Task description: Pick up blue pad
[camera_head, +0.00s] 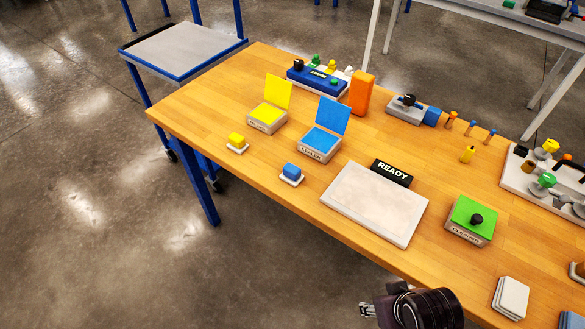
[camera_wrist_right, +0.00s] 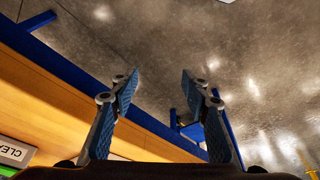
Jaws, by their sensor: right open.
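A small blue pad (camera_head: 291,170) sits on a white square holder near the table's front edge, left of the white plate. Behind it stands a grey box (camera_head: 316,151) with a blue inside and a raised blue lid (camera_head: 334,115). My right gripper (camera_head: 365,310) is low in the head view, in front of the table edge and well to the right of the blue pad. In the right wrist view its two fingers (camera_wrist_right: 160,80) are apart with nothing between them, against the floor. The blue pad is not visible there. My left gripper is not in view.
A yellow pad (camera_head: 236,139) and yellow-lidded box (camera_head: 267,117) are left of the blue ones. A white plate (camera_head: 373,207) with a READY sign (camera_head: 392,172) and a green-topped CLEANER box (camera_head: 471,219) lie rightward. Bare wood surrounds the blue pad.

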